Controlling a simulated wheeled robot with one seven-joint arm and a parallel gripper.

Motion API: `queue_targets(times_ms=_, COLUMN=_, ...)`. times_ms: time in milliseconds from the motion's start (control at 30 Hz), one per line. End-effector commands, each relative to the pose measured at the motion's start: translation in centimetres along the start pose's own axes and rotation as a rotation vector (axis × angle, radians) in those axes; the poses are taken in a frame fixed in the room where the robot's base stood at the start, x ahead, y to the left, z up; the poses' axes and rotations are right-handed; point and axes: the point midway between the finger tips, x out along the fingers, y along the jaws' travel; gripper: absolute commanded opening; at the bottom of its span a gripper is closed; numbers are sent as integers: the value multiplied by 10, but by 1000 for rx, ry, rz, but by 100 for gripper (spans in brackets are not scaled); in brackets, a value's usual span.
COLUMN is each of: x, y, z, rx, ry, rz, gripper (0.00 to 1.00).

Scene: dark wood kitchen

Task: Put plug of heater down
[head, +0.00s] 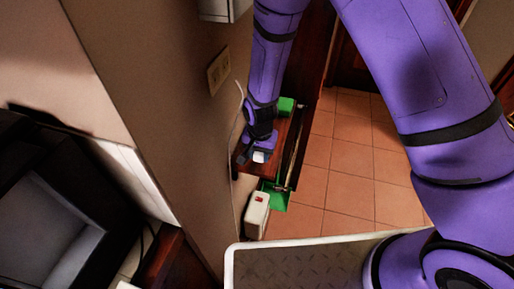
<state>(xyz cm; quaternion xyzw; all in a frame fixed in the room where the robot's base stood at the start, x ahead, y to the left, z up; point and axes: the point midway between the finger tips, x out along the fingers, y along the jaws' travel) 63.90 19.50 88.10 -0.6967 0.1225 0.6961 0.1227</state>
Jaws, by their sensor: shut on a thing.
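My gripper (262,146) hangs over a dark wood surface beside the wall, pointing down. It is shut on a small white piece, the plug (259,156), which shows at its fingertips. A thin pale cord (238,106) runs along the wall beside my gripper; where it ends is hidden. A white box with a red switch, which looks like the heater (256,219), stands below, near the wall. I cannot tell whether the plug touches the wood.
A wall outlet (218,70) sits above. A green block (286,106) lies on the wood behind my gripper, and a green thing (275,196) is beside the heater. The tiled floor (345,165) to the right is clear. A dark screen-like appliance (45,235) stands at left.

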Motion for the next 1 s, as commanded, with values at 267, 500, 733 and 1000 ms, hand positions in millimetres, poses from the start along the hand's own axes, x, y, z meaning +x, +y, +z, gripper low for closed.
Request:
queue_targets(times_ms=267, x=5, y=-18, z=-39, rx=-1, ry=0, rz=0, gripper=11)
queue_targets(times_ms=500, x=7, y=-24, z=-52, rx=0, ry=0, rz=0, gripper=11)
queue_targets(times_ms=733, x=39, y=-24, z=-51, rx=1, ry=-2, rz=2, gripper=11)
queue_targets(times_ms=1000, x=41, y=-24, z=-50, rx=0, ry=-1, rz=0, gripper=11)
